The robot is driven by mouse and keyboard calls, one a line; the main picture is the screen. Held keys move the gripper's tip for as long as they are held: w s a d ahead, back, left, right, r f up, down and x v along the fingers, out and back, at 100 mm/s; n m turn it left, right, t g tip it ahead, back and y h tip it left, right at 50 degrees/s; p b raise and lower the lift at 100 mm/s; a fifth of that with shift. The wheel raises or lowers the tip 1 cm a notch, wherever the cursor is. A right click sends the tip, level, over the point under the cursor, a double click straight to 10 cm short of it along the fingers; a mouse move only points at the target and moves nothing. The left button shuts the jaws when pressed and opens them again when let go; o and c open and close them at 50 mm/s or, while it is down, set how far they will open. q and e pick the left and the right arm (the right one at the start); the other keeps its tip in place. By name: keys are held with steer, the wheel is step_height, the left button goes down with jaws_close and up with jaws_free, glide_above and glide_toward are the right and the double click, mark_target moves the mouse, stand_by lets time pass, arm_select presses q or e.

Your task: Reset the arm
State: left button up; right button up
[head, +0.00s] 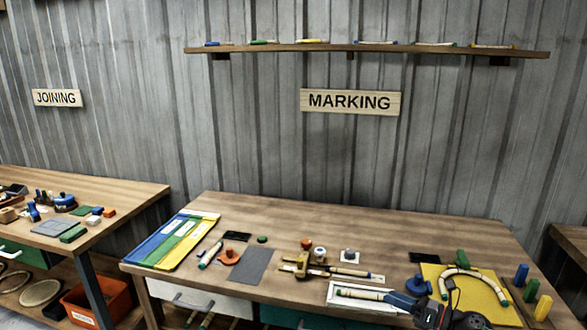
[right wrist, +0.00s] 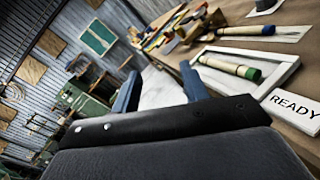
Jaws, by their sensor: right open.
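My right gripper (head: 409,293) is at the front of the marking table, with its blue fingers apart and nothing between them. In the right wrist view its two fingers (right wrist: 162,88) also stand apart and empty. A rattan piece with a green end (head: 370,294) lies in a white-framed tray (head: 334,286), just left of the fingers; it also shows in the right wrist view (right wrist: 228,67). A bent rattan piece (head: 444,284) lies on a yellow board (head: 485,300), partly behind my right arm. My left gripper is not in view.
The marking table (head: 290,212) holds a wooden clamp-like tool (head: 302,264), a grey mat (head: 252,265) and coloured strips (head: 172,240). A READY label (right wrist: 295,110) lies beside the tray. Blue, green and yellow pegs (head: 531,290) stand at right. The table's back strip is clear.

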steer(key=s+f+m+t+h, duration=0.1)
steer(key=s+f+m+h, duration=0.6)
steer(key=m, duration=0.9)
steer(key=s+f+m+t+h, duration=0.2)
steer(key=s+f+m+h, duration=0.3)
steer(key=s+m+h, duration=0.75)
steer(key=s+a+f+m+g+y, duration=0.25)
steer(key=s+f+m+g, duration=0.2)
steer(key=s, duration=0.45)
steer(key=s+a+f+m+g+y, duration=0.2)
steer(key=s+a+f+m+g, duration=0.15)
steer(key=s+m+g, duration=0.4)
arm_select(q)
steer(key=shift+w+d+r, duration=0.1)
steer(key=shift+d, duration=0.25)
arm_select(e)
steer(key=s+a+f, duration=0.1)
steer(key=s+f, duration=0.1)
steer(key=f, duration=1.1)
steer(key=s+a+f+n, duration=0.1)
steer(key=s+f, duration=0.1)
steer(key=f, duration=1.1)
steer(key=s+a+f, duration=0.1)
steer(key=s+f, duration=0.1)
steer(key=f, duration=1.1)
steer(key=shift+s+a+f+y, duration=0.2)
steer(key=shift+a+f+y, duration=0.1)
steer(key=shift+y, duration=0.1)
